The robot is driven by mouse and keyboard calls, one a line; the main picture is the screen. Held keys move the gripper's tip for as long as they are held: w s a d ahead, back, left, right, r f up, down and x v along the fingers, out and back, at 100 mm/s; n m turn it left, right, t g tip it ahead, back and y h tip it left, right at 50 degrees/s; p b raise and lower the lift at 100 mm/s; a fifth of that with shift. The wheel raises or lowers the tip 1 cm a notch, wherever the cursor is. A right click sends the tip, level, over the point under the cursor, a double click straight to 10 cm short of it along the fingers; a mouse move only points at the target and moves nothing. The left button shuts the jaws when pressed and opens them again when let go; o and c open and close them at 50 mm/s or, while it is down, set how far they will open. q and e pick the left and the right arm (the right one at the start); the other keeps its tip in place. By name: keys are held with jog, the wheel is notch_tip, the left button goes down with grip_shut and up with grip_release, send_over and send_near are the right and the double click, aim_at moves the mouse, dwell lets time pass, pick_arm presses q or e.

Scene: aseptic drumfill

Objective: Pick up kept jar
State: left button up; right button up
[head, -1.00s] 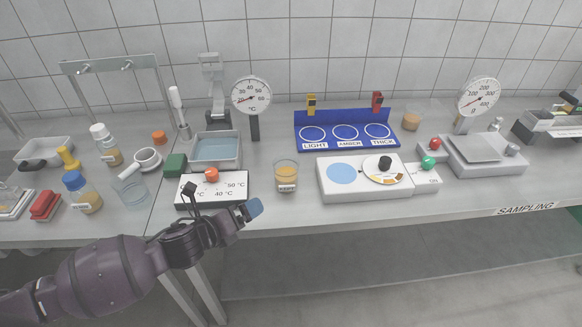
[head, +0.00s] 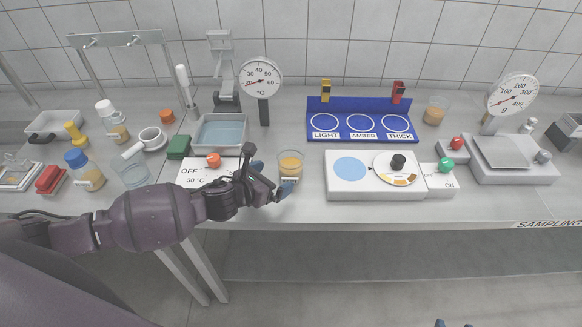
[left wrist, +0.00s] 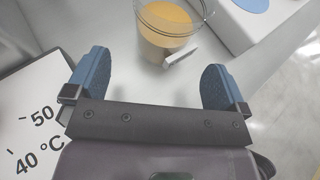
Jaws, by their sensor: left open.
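The kept jar (head: 290,166) is a clear glass with amber liquid and a small white label, upright on the bench right of the hot plate. My left gripper (head: 272,178) is open and empty, at the jar's near left side. In the left wrist view the jar (left wrist: 168,32) stands ahead of the gap between the two blue fingers of my left gripper (left wrist: 154,85), not between their pads. Two small blue tips at the bottom edge of the head view may be my right gripper.
The hot plate (head: 195,172) lies left of the jar, partly behind my left arm. A white dial unit (head: 345,190) stands close on its right. A blue rack (head: 350,110) marked LIGHT, AMBER and THICK is behind. Bare bench lies in front of the jar.

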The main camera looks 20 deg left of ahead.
aim_at(281, 174)
pick_arm(q)
jog(key=shift+x, duration=2.8)
jog(key=shift+d, duration=0.15)
jog(key=c, duration=0.9)
jog(key=shift+r, duration=0.1)
jog(key=shift+c, duration=0.5)
